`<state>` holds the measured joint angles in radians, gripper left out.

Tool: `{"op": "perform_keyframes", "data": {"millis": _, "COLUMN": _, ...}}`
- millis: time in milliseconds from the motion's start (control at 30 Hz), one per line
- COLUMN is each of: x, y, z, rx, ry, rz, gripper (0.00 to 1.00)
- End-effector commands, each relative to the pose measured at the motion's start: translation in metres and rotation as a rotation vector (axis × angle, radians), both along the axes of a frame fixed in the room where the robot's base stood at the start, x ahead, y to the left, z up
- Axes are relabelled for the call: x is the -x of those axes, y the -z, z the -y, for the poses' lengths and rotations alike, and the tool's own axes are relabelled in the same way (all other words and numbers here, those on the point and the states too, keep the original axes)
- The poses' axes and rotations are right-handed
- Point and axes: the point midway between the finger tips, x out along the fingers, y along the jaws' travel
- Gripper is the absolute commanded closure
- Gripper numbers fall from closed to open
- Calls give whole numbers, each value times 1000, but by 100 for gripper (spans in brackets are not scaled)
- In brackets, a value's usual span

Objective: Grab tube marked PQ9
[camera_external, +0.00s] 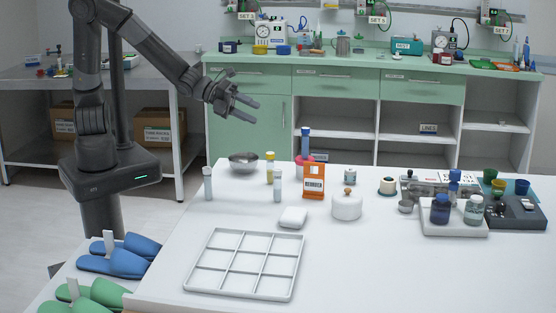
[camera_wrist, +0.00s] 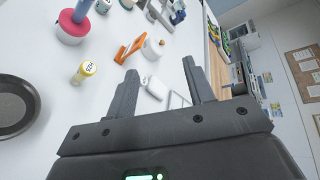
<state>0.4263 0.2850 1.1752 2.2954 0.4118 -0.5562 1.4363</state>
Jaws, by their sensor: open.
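Two pale, grey-capped tubes stand upright on the white table in the external view: one at the left (camera_external: 208,184), one nearer the middle (camera_external: 277,188). A yellow-capped vial (camera_external: 270,168) stands between and behind them; it also shows in the wrist view (camera_wrist: 84,70). No PQ9 mark is readable on any of them. My gripper (camera_external: 250,110) is open and empty, raised above and behind the table's back left part. In the wrist view its two fingers (camera_wrist: 160,67) are spread apart. I cannot make out the two pale tubes there; the fingers may hide them.
A white pad (camera_external: 293,217) and divided tray (camera_external: 190,280) lie in front. The front right tabletop is clear.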

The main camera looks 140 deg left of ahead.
Motion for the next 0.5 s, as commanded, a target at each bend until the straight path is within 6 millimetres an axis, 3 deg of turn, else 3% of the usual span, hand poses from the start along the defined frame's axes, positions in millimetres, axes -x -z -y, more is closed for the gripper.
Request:
{"op": "perform_keyframes", "data": {"millis": 200, "x": -7, "y": -34, "z": -14, "rx": -468, "ry": 170, "rz": -99, "gripper": 52}}
{"op": "perform_keyframes", "data": {"millis": 500, "x": -15, "y": -76, "z": 0, "rx": -878, "ry": 327, "rz": -179, "gripper": 52}}
